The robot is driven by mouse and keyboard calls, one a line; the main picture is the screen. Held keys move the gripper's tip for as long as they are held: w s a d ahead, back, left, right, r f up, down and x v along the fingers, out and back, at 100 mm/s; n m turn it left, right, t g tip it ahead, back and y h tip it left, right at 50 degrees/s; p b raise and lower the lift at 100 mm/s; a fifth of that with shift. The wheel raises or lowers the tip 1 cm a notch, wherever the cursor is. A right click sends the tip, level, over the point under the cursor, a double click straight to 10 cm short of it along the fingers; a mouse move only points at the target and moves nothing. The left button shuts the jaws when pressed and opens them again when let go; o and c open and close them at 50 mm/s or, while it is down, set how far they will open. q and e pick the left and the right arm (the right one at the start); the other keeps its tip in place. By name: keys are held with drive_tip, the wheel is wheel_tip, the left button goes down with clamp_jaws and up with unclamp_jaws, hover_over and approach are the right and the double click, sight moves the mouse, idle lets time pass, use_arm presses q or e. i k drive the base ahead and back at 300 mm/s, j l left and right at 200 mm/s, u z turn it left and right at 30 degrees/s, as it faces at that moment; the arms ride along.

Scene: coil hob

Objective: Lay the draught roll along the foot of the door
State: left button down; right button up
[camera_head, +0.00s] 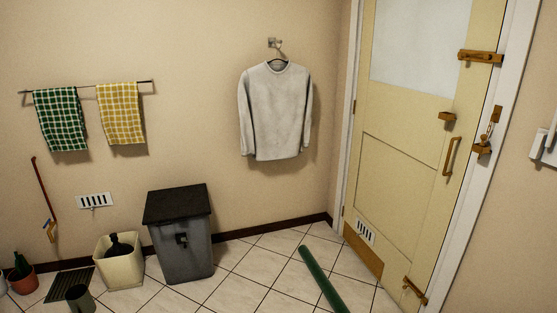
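The draught roll (321,279) is a long green tube lying on the tiled floor. It lies at a slant, apart from the door, and its near end runs to the bottom edge of the picture. The door (405,130) is cream with a pale glass pane at the top, and it looks closed. The foot of the door (362,255) has a brown board at its left part, with a small white vent just above. The right part of the door's foot is low in the picture near a brown bolt (414,290). Neither of my grippers is in view.
A grey bin with a dark lid (180,240) stands against the wall. Left of it are a cream bucket (118,266), a dark floor grate (70,285) and pots. A grey sweater (275,110) hangs on the wall. Tiles between bin and roll are clear.

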sight(336, 302)
drive_tip(key=i+z, duration=0.15)
drive_tip(key=i, duration=0.45)
drive_tip(key=i+j+z, duration=0.15)
drive_tip(key=i, duration=0.45)
drive_tip(key=i+j+z, duration=0.15)
drive_tip(key=i, duration=0.45)
drive_tip(key=j, duration=0.1)
